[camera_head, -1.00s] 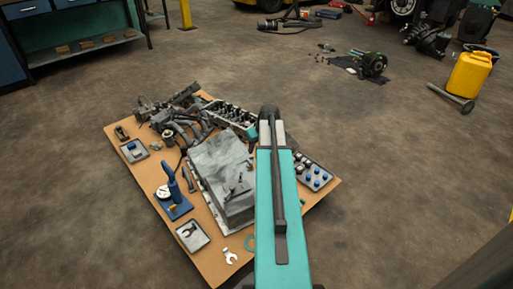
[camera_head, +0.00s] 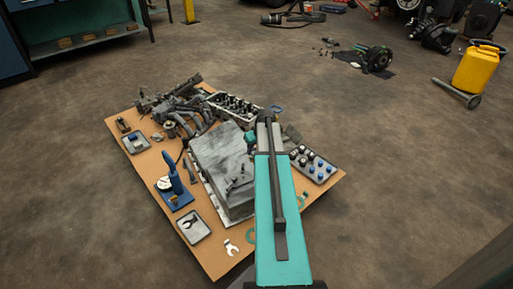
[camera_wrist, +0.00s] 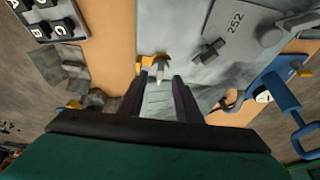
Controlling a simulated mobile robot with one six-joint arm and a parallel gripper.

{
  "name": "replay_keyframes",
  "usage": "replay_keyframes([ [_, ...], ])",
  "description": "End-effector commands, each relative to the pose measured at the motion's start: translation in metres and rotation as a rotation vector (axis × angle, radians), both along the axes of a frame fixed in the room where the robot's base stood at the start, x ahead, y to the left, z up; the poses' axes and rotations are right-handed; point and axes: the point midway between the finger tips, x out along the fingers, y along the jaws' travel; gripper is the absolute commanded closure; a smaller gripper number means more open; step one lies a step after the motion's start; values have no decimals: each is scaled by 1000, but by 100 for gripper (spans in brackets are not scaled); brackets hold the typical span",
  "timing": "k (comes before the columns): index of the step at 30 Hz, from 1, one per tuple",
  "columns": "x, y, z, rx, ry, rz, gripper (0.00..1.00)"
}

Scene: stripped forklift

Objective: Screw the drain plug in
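My gripper (camera_wrist: 160,78) points at the grey oil pan (camera_wrist: 185,20), marked 252, in the wrist view. Its two dark fingers stand apart, with grey surface showing between them. A small pale pin with a brass-coloured piece (camera_wrist: 153,61) shows between and just beyond the fingertips; I cannot tell whether it is the drain plug or whether a finger touches it. A dark bolt-like part (camera_wrist: 208,51) stands on the pan to the right. In the head view the pan (camera_head: 222,160) lies on the workbench, and my arm hides the gripper.
The brown tabletop (camera_head: 215,262) also holds a tray with blue and dark caps (camera_head: 329,174), a blue gauge stand (camera_head: 175,190), a grey tray (camera_head: 205,233) and engine parts (camera_head: 180,110). A yellow can (camera_head: 476,68) stands on the floor at right. Open floor surrounds the table.

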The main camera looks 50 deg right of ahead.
Motion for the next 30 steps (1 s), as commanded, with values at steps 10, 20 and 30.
replay_keyframes([
  [10, 11, -4, -28, 0, 0, 0, 69],
  [20, 12, -4, -29, 0, 0, 0, 69],
  [30, 11, -3, -29, 0, 0, 0, 100],
])
